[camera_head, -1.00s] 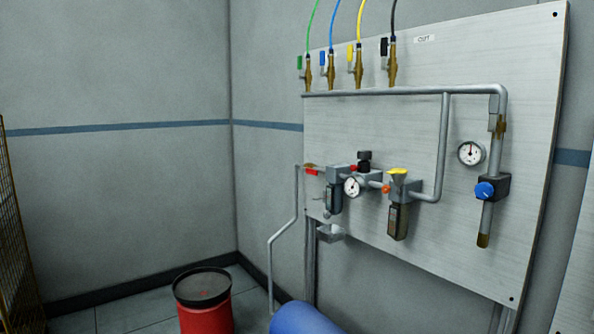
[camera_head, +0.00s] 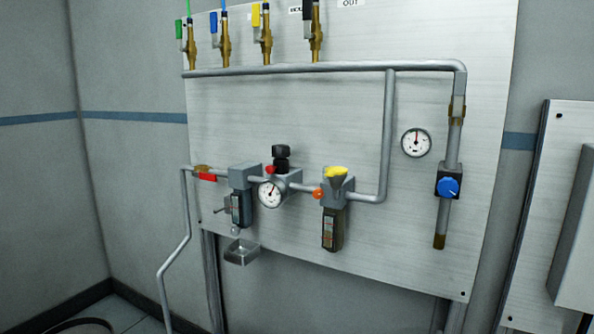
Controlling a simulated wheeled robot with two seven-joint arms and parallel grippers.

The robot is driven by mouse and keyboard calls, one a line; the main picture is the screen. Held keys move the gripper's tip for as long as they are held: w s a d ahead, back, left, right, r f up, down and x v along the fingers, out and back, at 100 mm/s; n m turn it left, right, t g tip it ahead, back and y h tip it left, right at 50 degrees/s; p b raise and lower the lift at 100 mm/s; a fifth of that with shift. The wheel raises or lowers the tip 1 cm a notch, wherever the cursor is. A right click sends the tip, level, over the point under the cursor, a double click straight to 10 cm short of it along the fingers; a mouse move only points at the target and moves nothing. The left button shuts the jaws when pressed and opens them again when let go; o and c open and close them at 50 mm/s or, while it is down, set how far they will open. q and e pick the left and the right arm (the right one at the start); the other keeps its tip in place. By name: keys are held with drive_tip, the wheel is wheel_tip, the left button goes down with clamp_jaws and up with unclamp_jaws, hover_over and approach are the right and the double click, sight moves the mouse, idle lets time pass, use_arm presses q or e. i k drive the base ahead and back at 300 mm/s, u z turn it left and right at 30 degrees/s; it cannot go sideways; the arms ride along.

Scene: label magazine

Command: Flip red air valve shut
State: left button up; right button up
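The red air valve (camera_head: 207,177) is a small red lever on a brass body at the left end of the pipe run on the wall panel. Its lever lies roughly along the pipe, tilted slightly down to the right. The grey supply pipe (camera_head: 187,215) comes up to it from below left. Neither of my grippers shows in the head view.
The panel (camera_head: 290,120) carries a round gauge (camera_head: 268,193), a filter unit (camera_head: 241,195), a lubricator with a yellow funnel (camera_head: 335,195) and a blue knob (camera_head: 447,187). Green, blue, yellow and black valves line the top. A grey box (camera_head: 574,240) stands at the right.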

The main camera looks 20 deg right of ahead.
sight(203, 176)
drive_tip(key=z, duration=0.7)
drive_tip(key=k, duration=1.2)
drive_tip(key=u, duration=0.35)
drive_tip(key=i, duration=1.15)
drive_tip(key=z, duration=0.3)
drive_tip(key=i, duration=0.8)
drive_tip(key=z, duration=0.8)
